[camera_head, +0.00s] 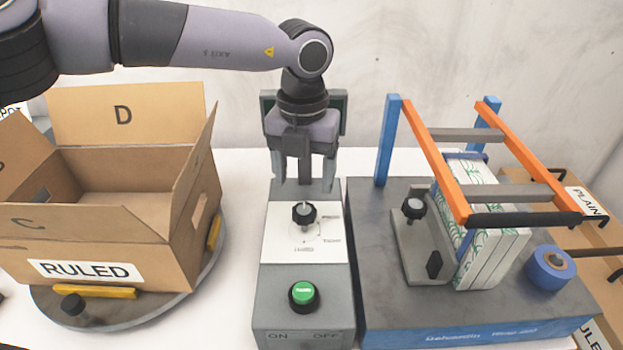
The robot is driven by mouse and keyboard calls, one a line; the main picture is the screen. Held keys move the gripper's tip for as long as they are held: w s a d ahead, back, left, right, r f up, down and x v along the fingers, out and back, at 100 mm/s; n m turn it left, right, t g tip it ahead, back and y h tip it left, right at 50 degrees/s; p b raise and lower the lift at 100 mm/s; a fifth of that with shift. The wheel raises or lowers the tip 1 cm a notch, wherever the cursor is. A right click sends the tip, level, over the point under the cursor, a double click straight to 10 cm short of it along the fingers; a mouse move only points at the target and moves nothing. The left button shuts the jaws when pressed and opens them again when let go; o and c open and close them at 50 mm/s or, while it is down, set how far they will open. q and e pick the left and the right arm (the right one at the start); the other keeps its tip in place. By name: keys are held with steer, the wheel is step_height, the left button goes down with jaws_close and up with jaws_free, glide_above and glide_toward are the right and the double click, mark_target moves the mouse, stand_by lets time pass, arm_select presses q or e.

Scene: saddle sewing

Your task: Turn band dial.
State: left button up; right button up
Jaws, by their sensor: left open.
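The band dial appears to be the black knob (304,213) on the white face (275,235) of a grey control box (305,325). The knob has a pale pointer, and small lettering sits around it. A green button (304,293) is nearer the front of the box, above the words ON and OFF. My left gripper (305,183) points down at the back of the box, just behind the knob. Its fingers are apart with nothing seen between them. I cannot tell its exact height above the box. My right gripper is not in view.
An open cardboard box marked RULED (120,230) stands on a round turntable (130,318) at the left. At the right, a blue-and-grey machine (375,290) with orange bars (433,155) holds a patterned stack (490,260). Another carton (605,265) lies at far right.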

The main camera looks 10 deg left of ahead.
mark_target(305, 208)
arm_select(q)
steer(key=shift+w+a, duration=0.1)
steer(key=shift+w, duration=0.15)
steer(key=shift+w+f, duration=0.1)
steer(key=shift+f, duration=0.1)
steer(key=f, duration=0.3)
steer(key=f+p, duration=0.1)
steer(key=f, duration=0.2)
steer(key=shift+s+f, duration=0.2)
steer(key=shift+f, duration=0.1)
steer(key=c, duration=1.1)
